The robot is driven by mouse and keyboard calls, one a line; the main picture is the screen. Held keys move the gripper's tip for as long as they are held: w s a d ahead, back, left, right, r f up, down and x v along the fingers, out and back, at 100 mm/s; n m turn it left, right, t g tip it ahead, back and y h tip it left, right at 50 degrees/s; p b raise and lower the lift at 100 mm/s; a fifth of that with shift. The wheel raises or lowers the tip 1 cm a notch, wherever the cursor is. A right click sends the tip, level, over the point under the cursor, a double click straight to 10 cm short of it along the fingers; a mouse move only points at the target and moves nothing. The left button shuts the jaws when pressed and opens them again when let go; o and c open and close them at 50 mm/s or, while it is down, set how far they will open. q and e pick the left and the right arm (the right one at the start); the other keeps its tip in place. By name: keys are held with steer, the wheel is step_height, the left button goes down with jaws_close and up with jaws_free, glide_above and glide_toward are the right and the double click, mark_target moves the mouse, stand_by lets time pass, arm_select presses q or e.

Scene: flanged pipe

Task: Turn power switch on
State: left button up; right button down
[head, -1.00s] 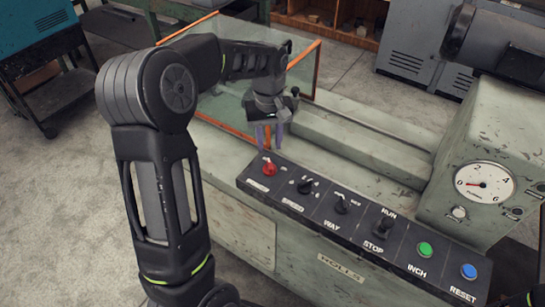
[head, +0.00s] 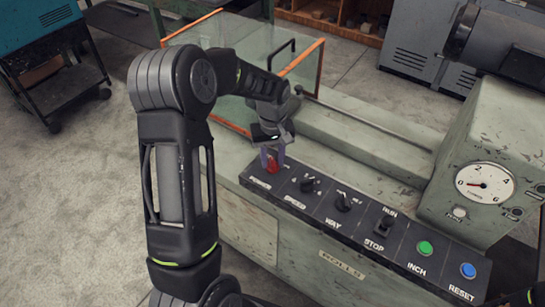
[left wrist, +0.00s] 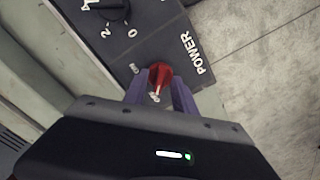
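The red power switch (head: 272,165) is a knob at the left end of the dark control panel (head: 310,213). In the left wrist view the knob (left wrist: 160,75) lies beside the word POWER, with a pale pointer line toward the gripper. My left gripper (head: 272,158) points down at the knob. Its two purple fingers (left wrist: 161,90) are apart, one on each side of the knob. A narrow gap seems to show beside the knob, and firm contact cannot be made out. My right gripper is not in view.
Right of the switch are a black dial (head: 309,185), the WAY knob (head: 343,202), the RUN/STOP lever (head: 384,226), a green INCH button (head: 425,248) and a blue RESET button (head: 468,271).

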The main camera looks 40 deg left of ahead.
arm_select(q)
steer(key=shift+c, duration=0.4)
jaws_close()
steer(key=shift+m, duration=0.4)
steer(key=m+b, duration=0.1)
steer(key=m, duration=0.1)
steer(key=shift+m, duration=0.3)
steer(key=m+b, duration=0.1)
steer(key=m, duration=0.2)
steer(key=shift+m, duration=0.3)
steer(key=m+b, duration=0.1)
steer(key=m, duration=1)
